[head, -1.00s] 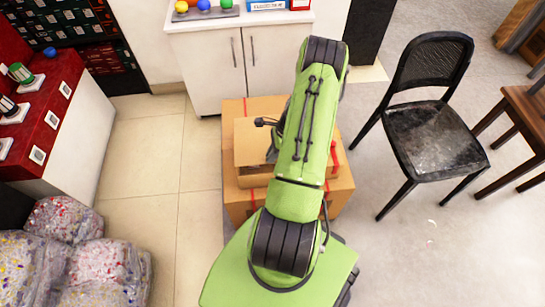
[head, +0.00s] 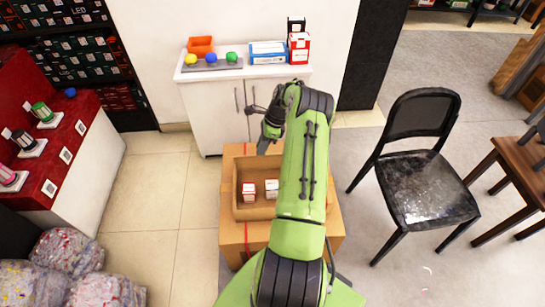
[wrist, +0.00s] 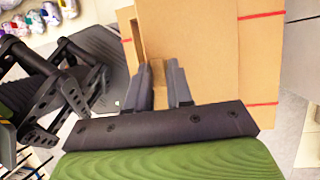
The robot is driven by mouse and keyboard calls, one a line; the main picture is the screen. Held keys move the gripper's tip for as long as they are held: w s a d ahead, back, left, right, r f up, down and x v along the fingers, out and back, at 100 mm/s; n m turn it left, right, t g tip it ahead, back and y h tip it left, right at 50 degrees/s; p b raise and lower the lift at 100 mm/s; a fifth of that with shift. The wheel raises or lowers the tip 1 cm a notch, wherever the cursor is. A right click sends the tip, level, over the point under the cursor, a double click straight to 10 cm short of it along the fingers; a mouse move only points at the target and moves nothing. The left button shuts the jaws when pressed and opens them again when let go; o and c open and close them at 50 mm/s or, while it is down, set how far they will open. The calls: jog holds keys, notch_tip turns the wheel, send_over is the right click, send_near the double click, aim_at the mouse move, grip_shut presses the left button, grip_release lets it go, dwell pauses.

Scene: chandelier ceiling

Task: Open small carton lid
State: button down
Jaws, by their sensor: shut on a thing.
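The small open carton (head: 262,213) is brown cardboard and sits on a larger carton in the head view. Two small red-and-white boxes (head: 249,191) (head: 271,188) show inside it. Its lid is lifted toward the far side, partly hidden by my arm. My gripper (head: 266,143) is at the far side of the carton, toward the white cabinet. In the wrist view my gripper (wrist: 160,88) has a cardboard flap, the lid (wrist: 158,74), between its fingers. My arm covers the carton's right side.
The larger taped carton (head: 238,240) stands on the floor. A white cabinet (head: 215,112) with several balls and boxes on top is close behind. A black chair (head: 428,190) stands at the right. A red-topped display counter (head: 75,150) is at the left, with open floor between.

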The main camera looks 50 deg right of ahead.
jog(key=shift+w+d+r, duration=0.2)
jog(key=shift+w+d, duration=0.1)
jog(key=shift+w, duration=0.25)
jog(key=shift+w+a, duration=0.1)
dwell(0.7)
jog(key=c, duration=1.2)
grip_release()
jog(key=shift+c, duration=0.2)
jog(key=p+v, duration=0.3)
jog(key=v, duration=1.3)
jog(key=shift+a+f, duration=0.1)
